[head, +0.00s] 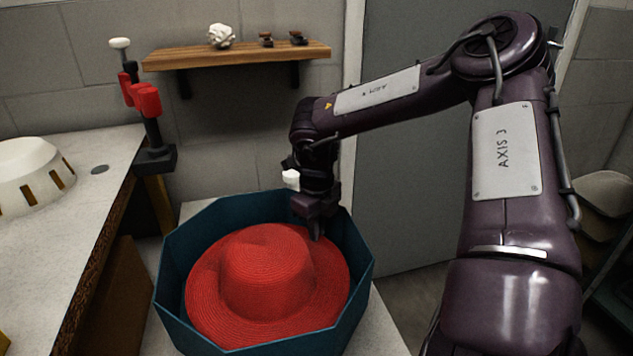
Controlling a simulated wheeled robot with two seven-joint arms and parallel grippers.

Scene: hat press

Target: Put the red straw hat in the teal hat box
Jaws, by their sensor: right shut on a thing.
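The red straw hat (268,272) sits inside the teal hat box (182,243), brim down and crown up. The box is eight-sided and open at the top. The hat's brim lies below the box's rim. My right gripper (316,232) reaches down into the box at its back right and is shut on the hat's brim. The fingertips are partly hidden by the hat and the gripper's own body. My left gripper is out of view.
A worktable (92,207) on the left holds a white slotted dome (35,172) and a red and black device (146,104) at its edge. A wooden shelf (235,54) with small items hangs on the back wall. A grey door (412,175) stands behind my right arm.

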